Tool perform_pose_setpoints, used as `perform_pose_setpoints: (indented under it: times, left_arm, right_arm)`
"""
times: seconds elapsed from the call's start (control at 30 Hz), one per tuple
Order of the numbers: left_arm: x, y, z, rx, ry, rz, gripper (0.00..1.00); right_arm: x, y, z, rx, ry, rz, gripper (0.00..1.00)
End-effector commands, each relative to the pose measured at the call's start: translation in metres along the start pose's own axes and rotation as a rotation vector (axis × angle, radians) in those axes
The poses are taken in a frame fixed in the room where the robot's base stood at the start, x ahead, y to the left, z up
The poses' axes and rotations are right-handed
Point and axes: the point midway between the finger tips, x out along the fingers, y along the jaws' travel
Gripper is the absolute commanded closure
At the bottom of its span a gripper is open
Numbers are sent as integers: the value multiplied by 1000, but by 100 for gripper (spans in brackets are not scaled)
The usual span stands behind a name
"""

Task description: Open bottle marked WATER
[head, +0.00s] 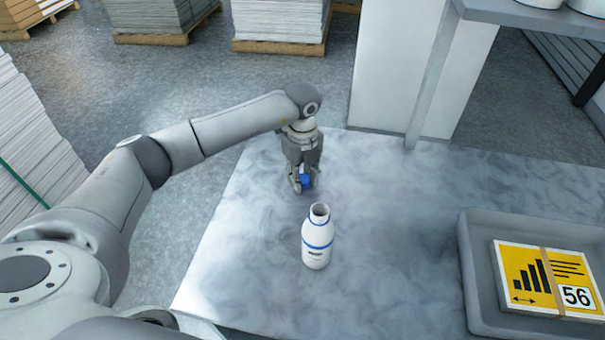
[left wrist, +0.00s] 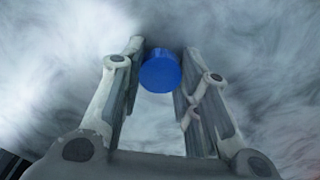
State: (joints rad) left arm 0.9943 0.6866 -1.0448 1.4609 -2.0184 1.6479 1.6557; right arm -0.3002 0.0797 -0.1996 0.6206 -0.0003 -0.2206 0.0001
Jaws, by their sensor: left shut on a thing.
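A white bottle (head: 317,243) with blue bands stands upright on the grey marbled table (head: 400,215). Its neck is open and bare at the top; the dark print on its label is too small to read. My left gripper (head: 304,186) points down beyond the bottle, slightly to its left and apart from it. It is shut on a blue cap (head: 306,180). In the left wrist view, the round blue cap (left wrist: 160,72) sits between the fingertips of the gripper (left wrist: 160,58). Whether the cap touches the table is unclear. My right gripper is not in view.
A grey tray (head: 468,262) at the right holds a yellow card (head: 535,272) marked 56. A white panel (head: 395,70) and a shelf post (head: 430,90) rise behind the table. Stacked sheets on pallets (head: 280,46) stand on the floor behind. The table around the bottle is clear.

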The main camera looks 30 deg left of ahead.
Motion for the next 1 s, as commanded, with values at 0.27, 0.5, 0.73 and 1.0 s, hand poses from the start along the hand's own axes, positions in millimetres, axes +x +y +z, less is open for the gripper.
perform_pose_setpoints:
  times: [0.27, 0.5, 0.73, 1.0]
  left_arm:
    - [2, 0, 0, 0, -1, -2, 98]
    - [5, 0, 0, 0, -1, -2, 54]
    - [5, 0, 0, -1, -1, -2, 48]
    - [-5, -1, 1, 0, -2, -5, 48]
  right_arm:
    - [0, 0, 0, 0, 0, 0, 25]
    - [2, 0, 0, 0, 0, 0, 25]
    - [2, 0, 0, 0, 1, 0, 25]
    - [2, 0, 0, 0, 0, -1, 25]
